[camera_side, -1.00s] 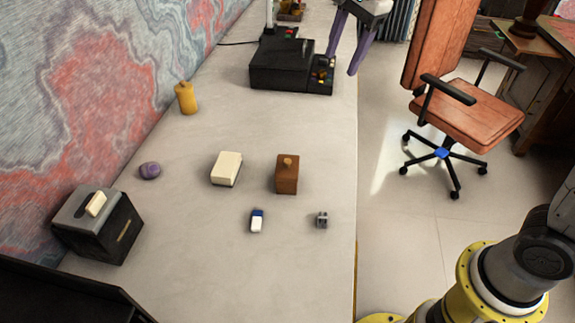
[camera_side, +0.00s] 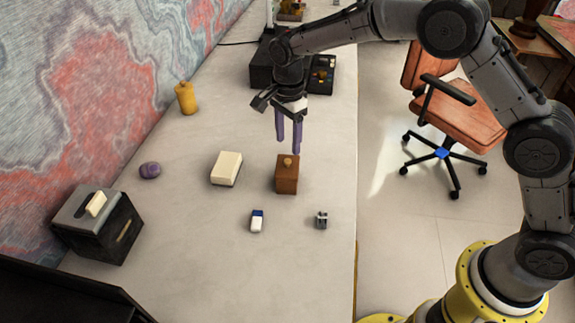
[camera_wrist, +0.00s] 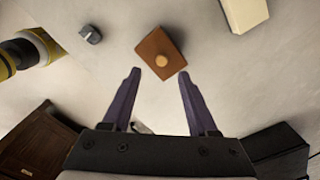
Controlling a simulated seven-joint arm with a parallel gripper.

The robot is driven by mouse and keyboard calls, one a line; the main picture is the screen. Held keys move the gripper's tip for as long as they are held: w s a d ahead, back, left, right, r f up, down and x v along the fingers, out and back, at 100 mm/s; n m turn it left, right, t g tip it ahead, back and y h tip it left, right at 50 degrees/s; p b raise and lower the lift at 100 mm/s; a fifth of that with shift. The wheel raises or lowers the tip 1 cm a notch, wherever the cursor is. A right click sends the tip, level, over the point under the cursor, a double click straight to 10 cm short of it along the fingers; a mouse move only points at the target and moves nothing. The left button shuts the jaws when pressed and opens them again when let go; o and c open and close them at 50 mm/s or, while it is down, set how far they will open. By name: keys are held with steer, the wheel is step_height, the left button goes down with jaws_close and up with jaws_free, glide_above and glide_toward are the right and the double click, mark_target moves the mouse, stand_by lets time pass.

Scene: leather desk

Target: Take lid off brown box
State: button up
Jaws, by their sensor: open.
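The brown box (camera_side: 287,178) stands upright on the desk, with its lid (camera_side: 288,162) on top and a small tan knob (camera_side: 288,161) at the lid's centre. In the wrist view, the lid (camera_wrist: 152,47) and its knob (camera_wrist: 161,60) show from above, just beyond the fingertips. My gripper (camera_side: 289,150) has two purple fingers pointing down, above and close to the box in the side view. In the wrist view my gripper (camera_wrist: 159,76) is open, its fingers wide apart with nothing between them. I cannot tell the exact height above the knob.
A cream block (camera_side: 226,168) lies left of the box. A white and blue eraser (camera_side: 257,221) and a small grey object (camera_side: 321,220) lie nearer the camera. A purple stone (camera_side: 150,170), yellow bottle (camera_side: 186,98), and black box (camera_side: 97,226) stand farther left.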

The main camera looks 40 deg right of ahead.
mark_target(287, 161)
steer(key=shift+w+f, duration=0.15)
steer(key=shift+f, duration=3)
jaws_close()
